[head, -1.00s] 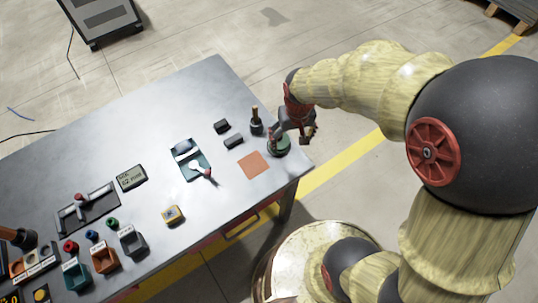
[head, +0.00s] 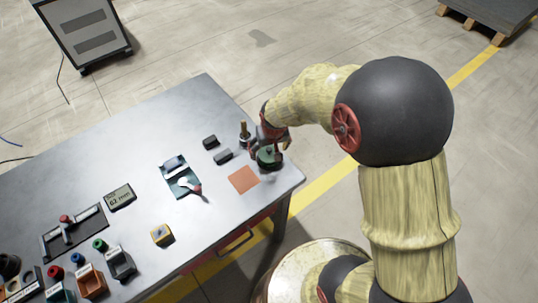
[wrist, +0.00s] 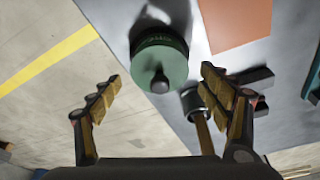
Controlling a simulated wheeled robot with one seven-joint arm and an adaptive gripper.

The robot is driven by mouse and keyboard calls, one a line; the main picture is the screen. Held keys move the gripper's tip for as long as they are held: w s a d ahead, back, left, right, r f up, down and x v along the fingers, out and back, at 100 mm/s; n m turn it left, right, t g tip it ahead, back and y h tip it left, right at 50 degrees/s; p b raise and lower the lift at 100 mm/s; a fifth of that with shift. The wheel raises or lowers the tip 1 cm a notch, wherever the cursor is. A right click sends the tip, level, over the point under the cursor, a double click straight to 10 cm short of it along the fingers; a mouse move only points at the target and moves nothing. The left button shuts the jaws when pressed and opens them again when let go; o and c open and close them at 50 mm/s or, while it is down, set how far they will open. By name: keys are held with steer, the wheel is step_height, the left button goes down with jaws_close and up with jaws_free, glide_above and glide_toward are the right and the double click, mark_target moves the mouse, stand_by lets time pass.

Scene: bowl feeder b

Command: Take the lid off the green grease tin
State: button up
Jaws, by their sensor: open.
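The green grease tin (head: 269,160) stands near the right corner of the grey table.
A dark pot with a wooden-handled tool (head: 244,137) stands close by; its handle (wrist: 202,130) shows near the right finger. An orange square (head: 243,180) lies bare beside the tin. Two dark blocks (head: 222,157) are nearby.

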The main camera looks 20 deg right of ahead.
steer(key=c, duration=0.3)
steer(key=c, duration=0.8)
